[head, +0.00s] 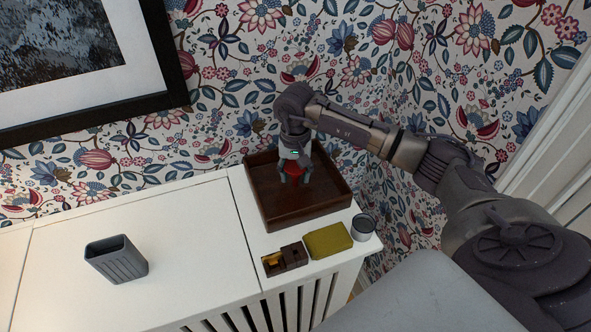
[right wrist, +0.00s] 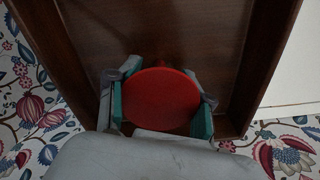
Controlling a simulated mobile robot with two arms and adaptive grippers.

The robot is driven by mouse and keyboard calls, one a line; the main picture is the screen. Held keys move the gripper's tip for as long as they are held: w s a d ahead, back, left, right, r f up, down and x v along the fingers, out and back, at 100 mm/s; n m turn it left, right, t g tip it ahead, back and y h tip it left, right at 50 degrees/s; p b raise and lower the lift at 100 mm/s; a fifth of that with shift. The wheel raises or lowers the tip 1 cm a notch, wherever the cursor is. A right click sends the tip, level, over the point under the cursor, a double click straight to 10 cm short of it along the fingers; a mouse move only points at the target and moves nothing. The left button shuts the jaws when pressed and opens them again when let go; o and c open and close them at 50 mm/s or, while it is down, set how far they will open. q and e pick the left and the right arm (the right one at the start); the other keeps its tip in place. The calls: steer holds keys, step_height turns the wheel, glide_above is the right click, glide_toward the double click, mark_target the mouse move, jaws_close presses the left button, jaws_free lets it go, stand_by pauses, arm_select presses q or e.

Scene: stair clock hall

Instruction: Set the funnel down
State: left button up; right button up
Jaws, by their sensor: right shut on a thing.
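A red funnel (head: 294,169) is held in my right gripper (head: 294,175), over the dark brown wooden tray (head: 333,205). In the right wrist view, the funnel's round red top (right wrist: 160,97) sits between the two fingers of the right gripper (right wrist: 160,105), and the tray floor (right wrist: 185,35) lies beyond it. The funnel's lower part is hidden, so I cannot tell whether it touches the tray floor. The rest of the tray looks empty. My left gripper is not in view.
The tray stands on a white cabinet top (head: 190,235) against a floral wall. In front of it are a brown box with compartments (head: 285,260), an olive-yellow block (head: 328,241) and a grey cup (head: 363,226). A grey ribbed container (head: 118,262) stands left, with free room around it.

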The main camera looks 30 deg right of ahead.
mark_target(295, 166)
steer(key=shift+f, duration=0.1)
steer(key=o, duration=1)
steer(key=shift+r, duration=0.4)
step_height(295, 166, up, 11)
steer(key=b, duration=0.4)
steer(key=shift+f, duration=0.2)
steer(key=shift+r, duration=0.5)
